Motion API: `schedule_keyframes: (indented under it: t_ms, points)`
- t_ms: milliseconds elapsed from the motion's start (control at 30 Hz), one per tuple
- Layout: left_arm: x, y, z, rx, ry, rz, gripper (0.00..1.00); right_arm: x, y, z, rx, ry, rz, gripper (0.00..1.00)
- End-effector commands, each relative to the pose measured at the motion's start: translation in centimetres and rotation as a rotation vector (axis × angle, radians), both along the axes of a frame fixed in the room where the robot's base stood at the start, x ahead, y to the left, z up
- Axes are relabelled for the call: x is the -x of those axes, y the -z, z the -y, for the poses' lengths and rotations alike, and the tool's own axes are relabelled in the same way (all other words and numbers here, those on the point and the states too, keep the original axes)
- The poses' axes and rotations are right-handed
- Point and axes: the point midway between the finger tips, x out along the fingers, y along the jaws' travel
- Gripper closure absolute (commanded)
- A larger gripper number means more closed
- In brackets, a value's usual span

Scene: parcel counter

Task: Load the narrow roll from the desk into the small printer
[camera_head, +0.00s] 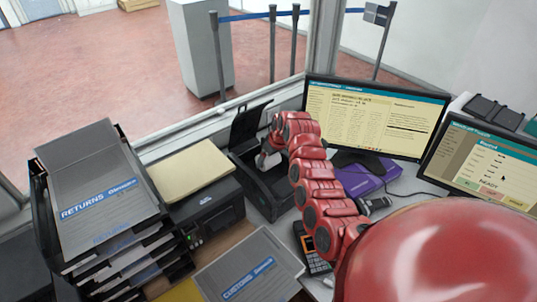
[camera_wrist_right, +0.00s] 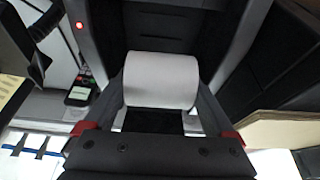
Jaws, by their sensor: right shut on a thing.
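The small black printer (camera_head: 284,197) stands on the desk near the window ledge with its lid (camera_head: 248,122) raised. My right gripper (camera_head: 269,160) reaches down into its open top. In the right wrist view, that gripper (camera_wrist_right: 160,92) is shut on a white paper roll (camera_wrist_right: 160,78), with a dark finger at each end of it. Dark printer walls (camera_wrist_right: 226,62) surround the roll in that view. I cannot tell whether the roll touches the printer's bed. In the head view my arm hides most of the roll. My left gripper is not in view.
A larger black printer (camera_head: 214,212) with paper on top stands left of the small one, beside a stack of document trays (camera_head: 150,254). Two monitors (camera_head: 376,117) and a purple box (camera_head: 366,180) are to the right.

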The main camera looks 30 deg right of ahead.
Motion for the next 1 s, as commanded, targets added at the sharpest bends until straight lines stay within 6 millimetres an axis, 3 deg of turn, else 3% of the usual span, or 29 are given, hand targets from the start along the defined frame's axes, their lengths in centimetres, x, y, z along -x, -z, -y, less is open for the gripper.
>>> schedule_keyframes:
  t_ms: [500,700,967,1000]
  points:
    - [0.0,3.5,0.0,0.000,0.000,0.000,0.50,-0.1,7.1,0.0,0.002,-0.001,0.001,0.75]
    - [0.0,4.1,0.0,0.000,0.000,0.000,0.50,-0.1,8.4,0.0,0.001,0.000,0.001,0.75]
    - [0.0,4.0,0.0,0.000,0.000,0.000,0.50,-0.1,8.4,0.0,0.001,0.000,0.001,0.75]
    - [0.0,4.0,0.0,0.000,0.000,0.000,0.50,-0.1,8.4,0.0,0.001,0.000,0.001,0.09]
